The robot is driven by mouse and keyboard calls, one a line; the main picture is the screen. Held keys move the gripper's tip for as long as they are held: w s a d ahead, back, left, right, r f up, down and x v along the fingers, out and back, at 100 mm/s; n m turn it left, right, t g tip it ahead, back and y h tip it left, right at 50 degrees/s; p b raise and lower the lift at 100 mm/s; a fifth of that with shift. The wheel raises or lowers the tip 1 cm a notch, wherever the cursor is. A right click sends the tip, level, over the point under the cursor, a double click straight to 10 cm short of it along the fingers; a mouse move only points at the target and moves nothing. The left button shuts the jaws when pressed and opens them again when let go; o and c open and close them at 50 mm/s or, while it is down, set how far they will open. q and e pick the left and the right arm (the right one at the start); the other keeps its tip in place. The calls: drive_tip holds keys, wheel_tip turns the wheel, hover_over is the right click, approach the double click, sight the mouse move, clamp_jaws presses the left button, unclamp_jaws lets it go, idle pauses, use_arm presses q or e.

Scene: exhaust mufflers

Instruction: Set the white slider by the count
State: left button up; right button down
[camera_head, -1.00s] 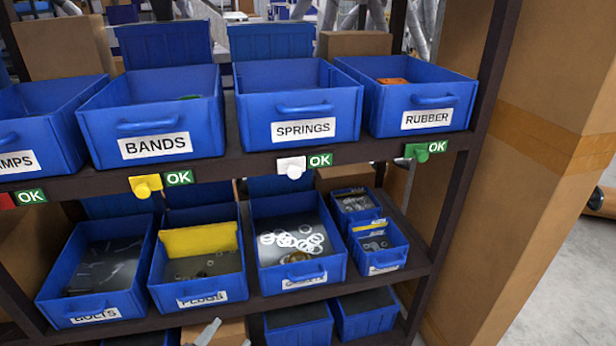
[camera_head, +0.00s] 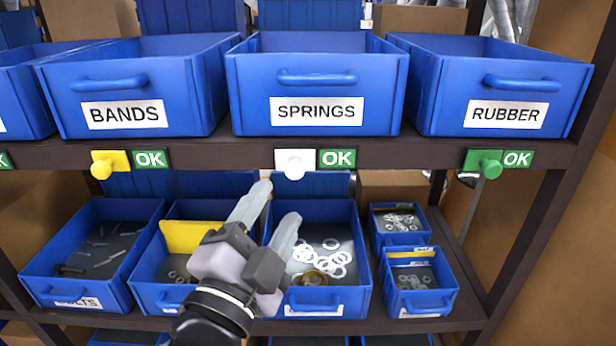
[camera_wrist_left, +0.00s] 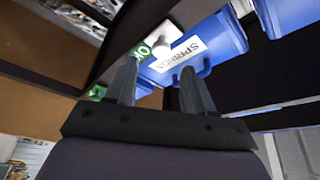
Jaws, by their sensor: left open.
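The white slider (camera_head: 295,163) sits on the shelf's front edge under the SPRINGS bin (camera_head: 315,80), just left of a green OK label (camera_head: 337,158). The bin's inside is mostly hidden by its front wall, and I see no springs in it. My left gripper (camera_head: 276,204) is open and empty, its fingers pointing up, below the slider in the head view and apart from it. In the left wrist view the white slider (camera_wrist_left: 163,36) shows beyond the open fingers (camera_wrist_left: 158,82). My right gripper is not in view.
A yellow slider (camera_head: 108,164) is under the BANDS bin (camera_head: 135,90), and a green slider (camera_head: 484,163) under the RUBBER bin (camera_head: 500,85). Below, a bin with white rings (camera_head: 330,262) stands behind my gripper. The dark shelf edge (camera_head: 400,154) runs across the view.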

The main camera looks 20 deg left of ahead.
sight(293, 174)
use_arm(q)
drive_tip(key=x, duration=0.5)
drive_tip(key=shift+r+p, duration=0.15)
drive_tip(key=shift+p, duration=0.25)
drive_tip(key=shift+x, duration=0.95)
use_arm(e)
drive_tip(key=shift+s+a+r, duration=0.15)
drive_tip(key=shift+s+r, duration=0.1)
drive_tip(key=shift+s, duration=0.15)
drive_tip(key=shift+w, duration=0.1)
